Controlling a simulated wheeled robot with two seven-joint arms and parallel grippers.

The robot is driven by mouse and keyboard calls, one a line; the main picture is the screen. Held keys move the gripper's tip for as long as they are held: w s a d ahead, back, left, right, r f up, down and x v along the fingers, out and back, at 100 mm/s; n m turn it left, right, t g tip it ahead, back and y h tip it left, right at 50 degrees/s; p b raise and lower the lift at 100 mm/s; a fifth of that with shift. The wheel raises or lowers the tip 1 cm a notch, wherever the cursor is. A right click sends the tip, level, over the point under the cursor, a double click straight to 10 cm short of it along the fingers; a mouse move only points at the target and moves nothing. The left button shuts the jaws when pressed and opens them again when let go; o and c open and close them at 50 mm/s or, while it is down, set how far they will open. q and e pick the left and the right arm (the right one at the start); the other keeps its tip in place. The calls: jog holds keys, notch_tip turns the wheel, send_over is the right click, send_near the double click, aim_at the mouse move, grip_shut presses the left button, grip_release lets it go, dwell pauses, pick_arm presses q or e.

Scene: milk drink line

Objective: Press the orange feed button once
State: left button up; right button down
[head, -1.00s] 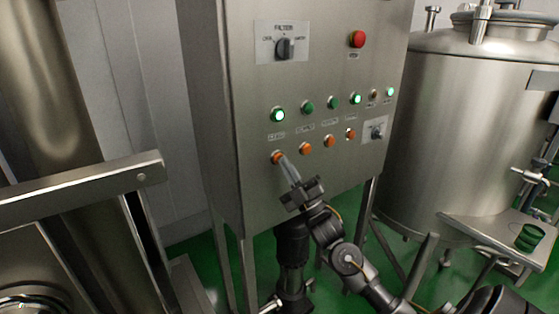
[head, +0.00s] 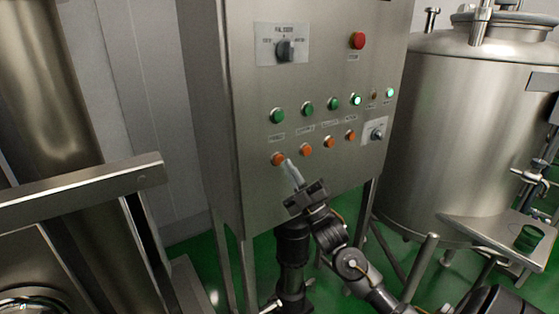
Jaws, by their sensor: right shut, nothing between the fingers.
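A row of several orange buttons runs across the steel control panel (head: 330,80). The leftmost orange button (head: 277,159) is nearest my right gripper (head: 290,166). Further right are a second orange button (head: 305,149), a third orange button (head: 329,142) and one more orange button (head: 350,135). The labels are too small to read, so I cannot tell which is the feed button. My right gripper is shut and empty, its fingertips just right of and below the leftmost button, with a small gap in the picture. My left gripper is out of view.
Green buttons sit above the orange ones; the one above the leftmost orange button (head: 277,116) is unlit. A red button (head: 358,40) and a selector knob (head: 285,49) are higher up. A steel tank (head: 460,130) stands right; a metal rail (head: 80,190) is at left.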

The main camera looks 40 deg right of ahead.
jog(key=shift+s+p, duration=0.6)
jog(key=shift+s, duration=1.95)
